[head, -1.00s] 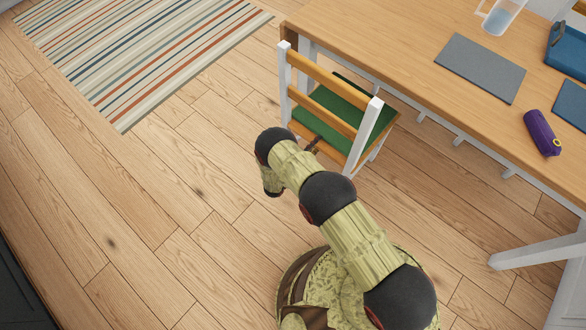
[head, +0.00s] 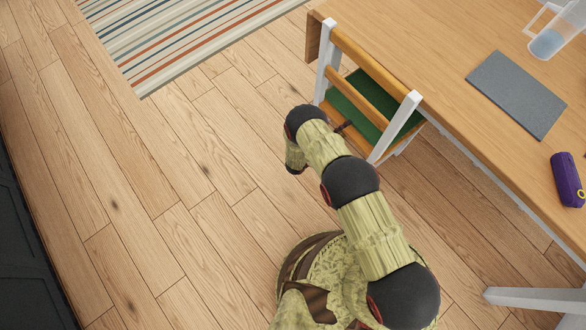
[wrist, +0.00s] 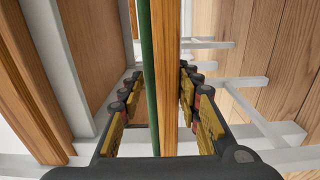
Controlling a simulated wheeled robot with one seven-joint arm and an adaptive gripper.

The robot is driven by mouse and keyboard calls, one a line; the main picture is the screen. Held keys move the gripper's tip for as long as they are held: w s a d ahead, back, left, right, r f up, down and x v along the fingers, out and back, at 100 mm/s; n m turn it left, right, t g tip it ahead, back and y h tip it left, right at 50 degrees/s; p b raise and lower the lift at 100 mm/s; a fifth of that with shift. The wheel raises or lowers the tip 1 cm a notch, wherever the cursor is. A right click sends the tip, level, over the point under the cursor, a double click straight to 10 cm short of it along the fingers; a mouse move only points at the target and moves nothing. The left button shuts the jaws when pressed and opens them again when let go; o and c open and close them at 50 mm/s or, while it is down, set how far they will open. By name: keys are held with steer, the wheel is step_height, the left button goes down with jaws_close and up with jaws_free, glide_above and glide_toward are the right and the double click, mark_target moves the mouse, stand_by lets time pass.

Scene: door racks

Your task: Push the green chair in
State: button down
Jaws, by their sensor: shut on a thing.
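The green chair (head: 362,99) has a green seat, wooden back rails and white posts. It stands at the long side of the wooden table (head: 450,50), with its backrest close to the table edge and the far part of its seat under the top. My gripper (head: 345,127) reaches the chair from the open floor side, low behind the backrest. In the wrist view my gripper (wrist: 160,85) has its fingers on both sides of a wooden bar (wrist: 164,60) with a green edge, which looks like the chair's seat edge. The finger contact is partly hidden.
A grey mat (head: 516,93), a purple case (head: 567,180) and a clear pitcher (head: 550,42) are on the table. A white table leg (head: 535,299) juts out at the lower right. A striped rug (head: 190,35) lies at the back. The wooden floor (head: 150,190) on the left is clear.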

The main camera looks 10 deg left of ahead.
steer(key=shift+s+d+f, duration=0.2)
steer(key=shift+s+f, duration=0.05)
steer(key=shift+s, duration=0.05)
steer(key=c, duration=1.6)
jaws_free()
steer(key=o, duration=0.5)
steer(key=shift+w+a+r, duration=0.1)
steer(key=shift+a+r, duration=0.15)
steer(key=shift+a, duration=0.1)
steer(key=v, duration=1.1)
steer(key=shift+s+a, duration=0.25)
steer(key=shift+s, duration=0.1)
steer(key=shift+r, duration=0.1)
